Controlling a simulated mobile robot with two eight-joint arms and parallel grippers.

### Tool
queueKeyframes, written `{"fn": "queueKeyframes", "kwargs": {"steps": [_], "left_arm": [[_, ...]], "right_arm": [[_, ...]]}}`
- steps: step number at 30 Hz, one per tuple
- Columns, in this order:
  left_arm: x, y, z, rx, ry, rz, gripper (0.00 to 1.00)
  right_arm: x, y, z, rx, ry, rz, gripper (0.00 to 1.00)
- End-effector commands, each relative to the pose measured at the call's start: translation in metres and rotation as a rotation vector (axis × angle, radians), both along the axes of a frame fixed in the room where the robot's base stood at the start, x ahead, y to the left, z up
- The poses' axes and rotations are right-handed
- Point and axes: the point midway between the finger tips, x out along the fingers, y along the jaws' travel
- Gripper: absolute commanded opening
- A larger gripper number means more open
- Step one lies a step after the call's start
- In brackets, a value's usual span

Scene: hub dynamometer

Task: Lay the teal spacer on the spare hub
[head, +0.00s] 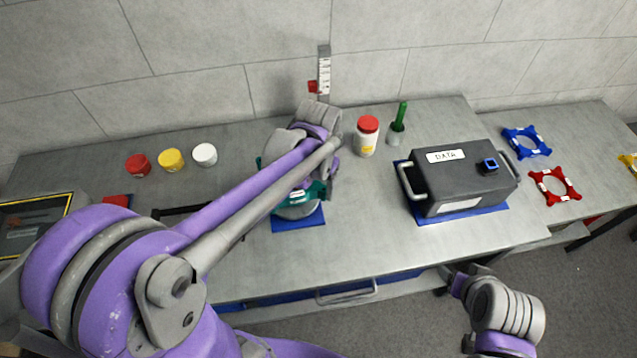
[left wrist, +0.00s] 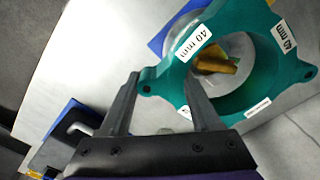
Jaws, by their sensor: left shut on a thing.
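The teal spacer (head: 318,191) is a ring with corner lobes and white "40 mm" labels. My left gripper (left wrist: 163,88) is shut on one side of it, and the spacer (left wrist: 265,30) fills much of the left wrist view. In the head view my arm covers most of the spacer. The grey spare hub (head: 296,212) stands on a blue mat (head: 310,223) under the spacer. Through the ring the left wrist view shows the hub's pale disc (left wrist: 240,50) and a brass-coloured middle part (left wrist: 215,64). I cannot tell whether spacer and hub touch. My right gripper (head: 446,285) hangs beyond the table's front edge.
A grey DATA box (head: 455,185) with handles stands on a blue mat at right. A red-lidded jar (head: 366,137) and a green-handled tool in a cup (head: 397,130) stand behind. Blue (head: 527,141) and red (head: 555,187) spacers lie on the right table. Small pots (head: 171,160) stand back left.

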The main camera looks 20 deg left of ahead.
Motion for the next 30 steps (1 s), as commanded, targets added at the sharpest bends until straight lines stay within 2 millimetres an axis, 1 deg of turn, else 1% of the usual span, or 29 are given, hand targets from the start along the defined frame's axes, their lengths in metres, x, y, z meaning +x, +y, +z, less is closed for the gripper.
{"fn": "queueKeyframes", "kwargs": {"steps": [3, 30], "left_arm": [[0.0, 0.0, -0.008, 0.0, 0.001, 0.0, 0.0], [0.0, 0.0, -0.051, 0.0, 0.001, 0.0, 0.0]], "right_arm": [[-0.003, 0.0, -0.005, 0.0, 0.006, 0.0, 0.7], [-0.018, 0.0, -0.035, 0.0, 0.035, 0.0, 0.7]]}}
